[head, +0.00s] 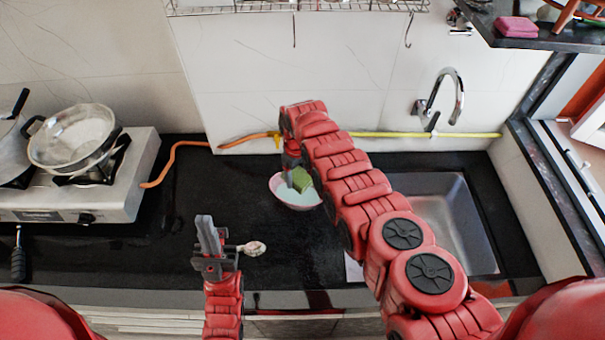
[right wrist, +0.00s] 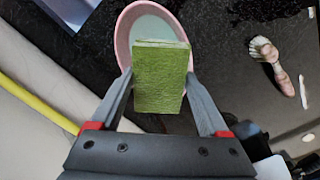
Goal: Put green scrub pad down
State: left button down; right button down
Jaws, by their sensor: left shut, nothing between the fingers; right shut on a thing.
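The green scrub pad (head: 303,180) is a small block held in my right gripper (head: 292,177), above or at the pink bowl (head: 298,204). In the right wrist view, the pad (right wrist: 160,85) is between the two fingers of my right gripper (right wrist: 160,88), with the bowl (right wrist: 124,42) behind it. The bowl has pale liquid or a pale inside. I cannot tell whether the pad touches the bowl. My left gripper (head: 208,235) is shut and empty, pointing up over the counter at the left.
A small brush-like item (head: 253,248) lies beside my left gripper. A gas stove (head: 100,195) with a pan (head: 72,140) stands at the left. The sink (head: 450,225) is at the right, under the faucet (head: 440,98). The black counter between stove and bowl is mostly clear.

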jog(key=b, duration=0.5)
send_over(300, 198)
notch_tip(300, 198, down, 6)
jog(key=shift+d+f, duration=0.1)
jog(key=shift+f, duration=0.05)
jog(key=shift+s+f, duration=0.15)
jog(key=shift+f, duration=0.1)
jog(key=shift+s+b, duration=0.2)
jog(key=shift+b, duration=0.15)
jog(key=shift+w+a+f, duration=0.2)
jog(key=shift+w, duration=0.05)
jog(key=shift+c, duration=1.1)
grip_release()
jog(key=shift+w, duration=0.1)
jog(key=shift+o, duration=1.1)
jog(key=shift+d, duration=0.1)
jog(key=shift+r, duration=0.1)
